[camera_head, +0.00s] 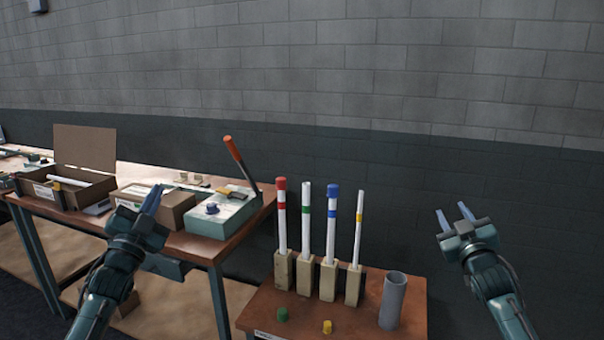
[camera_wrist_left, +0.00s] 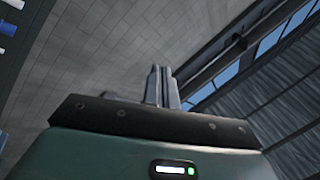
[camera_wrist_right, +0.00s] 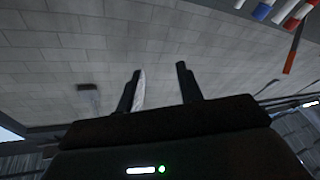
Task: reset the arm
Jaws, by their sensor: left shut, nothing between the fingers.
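My left gripper (camera_head: 152,198) is raised in front of the left workbench, shut and empty. Its fingers lie together in the left wrist view (camera_wrist_left: 161,85). My right gripper (camera_head: 456,212) is raised at the right, beside the small table and in front of the wall. Its fingers stand apart and empty in the right wrist view (camera_wrist_right: 160,88). Both grippers are clear of the objects. Four white glass tubes stand upright in wooden blocks: one red-capped (camera_head: 282,225), one green-banded (camera_head: 304,230), one blue-capped (camera_head: 331,235) and one thin yellow-banded (camera_head: 357,240).
A green cap (camera_head: 282,314) and a yellow cap (camera_head: 327,326) sit on the small table (camera_head: 358,320) near a grey cylinder (camera_head: 393,300). The left bench holds an open cardboard box (camera_head: 45,195) and a pale device (camera_head: 222,218) with an orange-handled lever (camera_head: 236,155).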

